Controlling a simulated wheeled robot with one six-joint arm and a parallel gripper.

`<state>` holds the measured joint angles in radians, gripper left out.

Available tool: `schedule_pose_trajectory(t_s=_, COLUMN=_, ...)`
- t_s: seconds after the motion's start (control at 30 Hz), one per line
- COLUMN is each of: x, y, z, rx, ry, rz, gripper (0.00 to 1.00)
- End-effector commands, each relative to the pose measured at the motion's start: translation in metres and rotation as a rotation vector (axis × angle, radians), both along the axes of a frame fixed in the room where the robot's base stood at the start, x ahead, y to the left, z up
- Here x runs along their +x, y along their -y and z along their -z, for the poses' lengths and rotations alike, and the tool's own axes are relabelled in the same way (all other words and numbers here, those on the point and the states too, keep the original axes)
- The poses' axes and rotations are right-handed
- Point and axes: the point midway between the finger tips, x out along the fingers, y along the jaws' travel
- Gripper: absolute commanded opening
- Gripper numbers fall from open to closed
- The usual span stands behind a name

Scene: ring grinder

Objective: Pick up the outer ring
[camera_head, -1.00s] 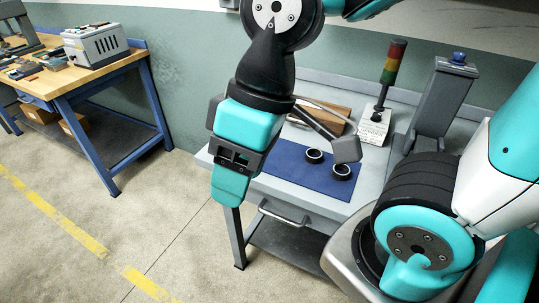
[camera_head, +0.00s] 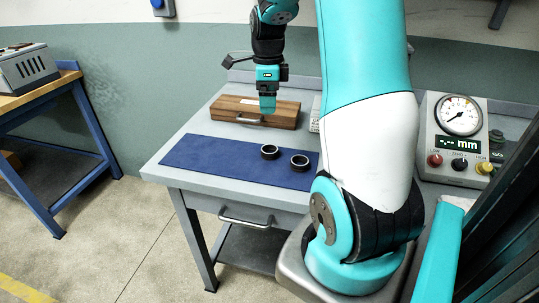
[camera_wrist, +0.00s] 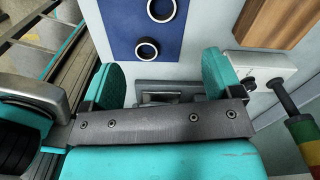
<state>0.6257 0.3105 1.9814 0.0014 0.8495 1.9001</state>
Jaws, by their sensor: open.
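Two dark rings lie apart on a blue mat (camera_head: 210,154) on the workbench. In the head view, one ring (camera_head: 270,156) is left of the other ring (camera_head: 300,166). In the wrist view, one ring (camera_wrist: 147,59) shows beyond the fingers and the other (camera_wrist: 162,20) sits near the top edge, on the mat (camera_wrist: 118,28). My gripper (camera_head: 267,104) hangs above the back of the bench, in front of a wooden box. Its two teal fingers are apart and empty in the wrist view (camera_wrist: 160,78).
The wooden box (camera_head: 240,108) with a handle stands behind the mat. A gauge box (camera_head: 459,117) with a dial and coloured buttons stands at the right. My own arm hides part of the bench's middle. The mat's left part is clear. Another table (camera_head: 38,95) stands at the left.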

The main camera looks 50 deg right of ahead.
Motion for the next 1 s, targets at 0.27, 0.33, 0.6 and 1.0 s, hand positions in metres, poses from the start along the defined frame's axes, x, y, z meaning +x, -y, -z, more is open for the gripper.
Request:
schedule_pose_trajectory(t_s=0.27, x=-0.001, y=-0.002, z=0.062, rx=0.005, ry=-0.006, rz=-0.004, gripper=0.85)
schedule_pose_trajectory(t_s=0.33, x=-0.001, y=-0.002, z=0.077, rx=0.004, ry=-0.005, rz=-0.005, gripper=0.85)
schedule_pose_trajectory(t_s=0.6, x=0.000, y=-0.002, z=0.108, rx=0.001, ry=-0.001, rz=-0.007, gripper=0.85)
schedule_pose_trajectory(t_s=1.0, x=0.001, y=0.002, z=0.157, rx=0.002, ry=-0.002, rz=-0.007, gripper=0.85)
